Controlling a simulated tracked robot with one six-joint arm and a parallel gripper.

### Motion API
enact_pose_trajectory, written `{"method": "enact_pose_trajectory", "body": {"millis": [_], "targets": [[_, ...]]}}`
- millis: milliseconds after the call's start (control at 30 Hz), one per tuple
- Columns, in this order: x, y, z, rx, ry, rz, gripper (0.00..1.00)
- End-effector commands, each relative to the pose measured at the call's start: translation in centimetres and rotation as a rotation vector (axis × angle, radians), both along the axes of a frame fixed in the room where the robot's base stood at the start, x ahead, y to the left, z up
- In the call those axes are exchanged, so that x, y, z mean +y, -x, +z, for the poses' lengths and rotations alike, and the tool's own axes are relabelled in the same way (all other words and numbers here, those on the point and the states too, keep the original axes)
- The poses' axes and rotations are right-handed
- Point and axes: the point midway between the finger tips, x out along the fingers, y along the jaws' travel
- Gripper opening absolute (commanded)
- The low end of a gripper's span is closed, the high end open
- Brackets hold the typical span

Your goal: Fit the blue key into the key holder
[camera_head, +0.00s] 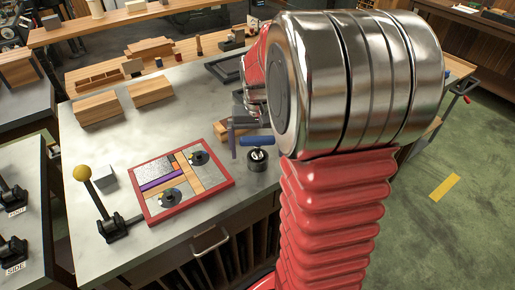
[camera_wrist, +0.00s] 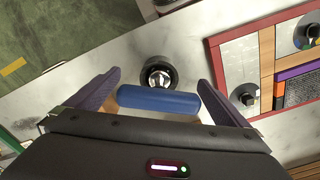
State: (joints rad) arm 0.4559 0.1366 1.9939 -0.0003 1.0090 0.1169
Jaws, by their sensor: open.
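The blue key (camera_head: 257,141) shows as a blue bar near the table's front edge, partly hidden by my arm in the head view. In the wrist view the blue key (camera_wrist: 158,99) lies crosswise between my two purple-grey fingers. My gripper (camera_wrist: 160,77) is open, with a gap between each finger and the key's ends. A black round cup with a shiny metal centre (camera_wrist: 158,76) stands just beyond the key; it may be the key holder. The cup also shows in the head view (camera_head: 258,160). Whether the key touches it, I cannot tell.
A red-framed tray (camera_head: 227,184) with wood strips and black round knobs lies beside the key. A lever with a yellow ball (camera_head: 82,173) stands at the table's front left. Wooden blocks (camera_head: 98,109) stand farther back. Bare tabletop (camera_head: 135,131) lies between them and the tray.

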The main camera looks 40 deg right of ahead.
Motion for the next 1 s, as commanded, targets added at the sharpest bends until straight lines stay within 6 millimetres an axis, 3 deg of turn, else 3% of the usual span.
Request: {"method": "enact_pose_trajectory", "body": {"millis": [267,467,1000], "targets": [[0.0,0.0,0.1,0.000,0.000,0.000,1.00],[0.0,-0.1,1.7,-0.002,0.001,0.000,1.00],[0.0,-0.1,10.8,-0.003,0.002,0.001,1.00]]}}
